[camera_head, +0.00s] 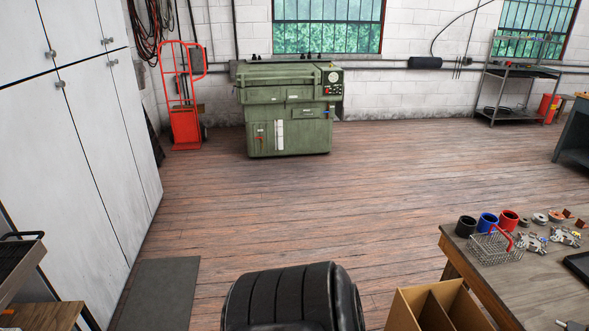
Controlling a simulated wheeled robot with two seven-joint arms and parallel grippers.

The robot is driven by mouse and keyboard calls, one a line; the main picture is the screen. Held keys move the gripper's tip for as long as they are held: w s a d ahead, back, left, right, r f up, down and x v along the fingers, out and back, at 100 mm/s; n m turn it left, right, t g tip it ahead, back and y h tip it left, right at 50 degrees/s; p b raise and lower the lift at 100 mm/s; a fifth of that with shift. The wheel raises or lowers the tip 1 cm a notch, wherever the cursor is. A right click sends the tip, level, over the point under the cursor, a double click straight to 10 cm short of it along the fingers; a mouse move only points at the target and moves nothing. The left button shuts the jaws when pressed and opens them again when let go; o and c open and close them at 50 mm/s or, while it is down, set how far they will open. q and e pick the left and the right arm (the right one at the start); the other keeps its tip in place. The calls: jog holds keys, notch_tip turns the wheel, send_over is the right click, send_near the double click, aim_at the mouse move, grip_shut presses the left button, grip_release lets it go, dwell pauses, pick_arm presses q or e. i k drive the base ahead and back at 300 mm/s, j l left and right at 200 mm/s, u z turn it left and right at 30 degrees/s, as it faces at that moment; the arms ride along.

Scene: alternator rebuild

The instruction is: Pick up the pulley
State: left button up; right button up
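Small alternator parts lie on the wooden workbench (485,283) at the right. Among them are a small round grey part (540,218) and a copper-coloured round part (556,215) near the far edge. Silvery housing-like parts (564,237) lie just nearer. The parts are too small for me to tell which one is the pulley. Neither of my grippers shows in the view.
Black (466,226), blue (487,222) and red (508,220) cups and a wire basket (495,248) stand on the bench. The middle floor is clear. White cabinets (90,130) line the left.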

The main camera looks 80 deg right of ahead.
aim_at(525, 222)
jog(key=z, duration=4.3)
